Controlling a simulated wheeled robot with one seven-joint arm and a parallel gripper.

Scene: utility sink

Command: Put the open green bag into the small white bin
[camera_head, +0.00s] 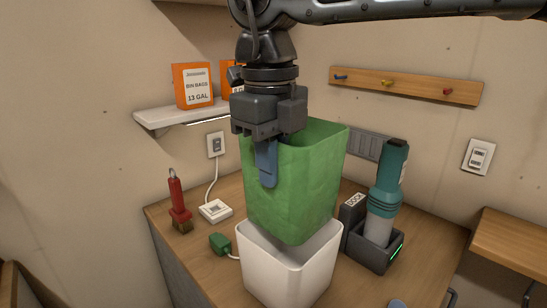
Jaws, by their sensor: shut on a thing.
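The open green bag (300,190) hangs upright from my gripper (268,165). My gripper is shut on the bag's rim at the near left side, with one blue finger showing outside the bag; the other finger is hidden. The small white bin (285,275) stands on the wooden counter directly below the bag. The bag's lower end overlaps the bin's mouth in the picture, and its bottom appears to be just inside the rim. The bag's exact depth in the bin cannot be told.
A teal handheld device (387,190) stands in a dark dock (372,247) close to the bin's right. A shelf (160,118) with orange bag boxes (193,87) is on the wall.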

